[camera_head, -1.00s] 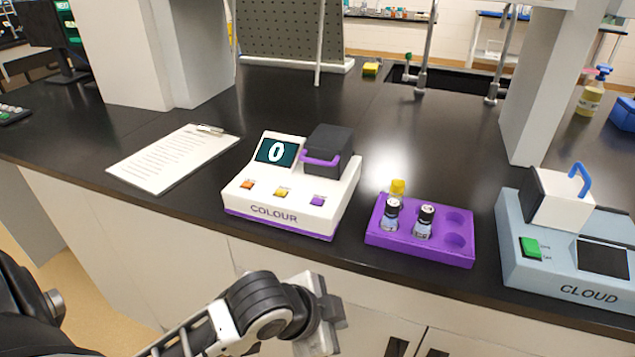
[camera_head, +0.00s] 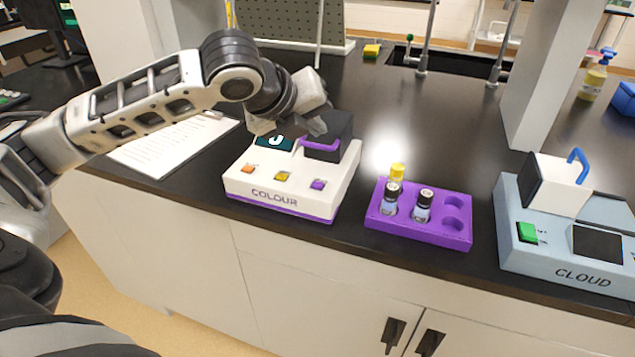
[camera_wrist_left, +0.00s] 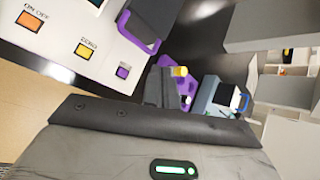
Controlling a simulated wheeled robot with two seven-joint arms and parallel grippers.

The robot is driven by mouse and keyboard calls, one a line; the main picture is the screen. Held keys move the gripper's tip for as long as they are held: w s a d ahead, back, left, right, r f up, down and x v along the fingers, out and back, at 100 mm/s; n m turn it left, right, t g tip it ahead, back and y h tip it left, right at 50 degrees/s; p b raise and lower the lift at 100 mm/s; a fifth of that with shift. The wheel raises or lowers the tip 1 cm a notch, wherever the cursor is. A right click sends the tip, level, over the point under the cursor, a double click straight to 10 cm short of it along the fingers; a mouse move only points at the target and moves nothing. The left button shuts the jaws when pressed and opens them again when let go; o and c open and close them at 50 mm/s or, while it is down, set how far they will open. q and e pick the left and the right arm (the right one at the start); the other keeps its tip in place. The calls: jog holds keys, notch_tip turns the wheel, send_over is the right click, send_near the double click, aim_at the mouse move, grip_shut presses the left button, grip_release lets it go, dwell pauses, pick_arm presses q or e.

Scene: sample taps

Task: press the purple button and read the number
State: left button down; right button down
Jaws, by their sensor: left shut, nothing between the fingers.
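The white COLOUR meter (camera_head: 290,184) stands on the black bench, with orange, yellow and purple buttons along its front. The purple button (camera_head: 318,184) is at the right end of that row and also shows in the left wrist view (camera_wrist_left: 123,71). The meter's screen (camera_head: 275,141) is mostly hidden behind my left gripper; only part of a white digit shows. My left gripper (camera_head: 318,127) is shut and empty, above the meter near its dark lid (camera_head: 335,125) with the purple handle, apart from the purple button. My right gripper is not in view.
A purple rack (camera_head: 410,235) with small vials stands right of the meter. A blue-grey CLOUD meter (camera_head: 530,255) is farther right. A clipboard (camera_head: 150,160) lies left, partly under my left arm.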

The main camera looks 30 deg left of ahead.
aim_at(318, 185)
pick_arm(q)
jog(key=shift+f, duration=0.1)
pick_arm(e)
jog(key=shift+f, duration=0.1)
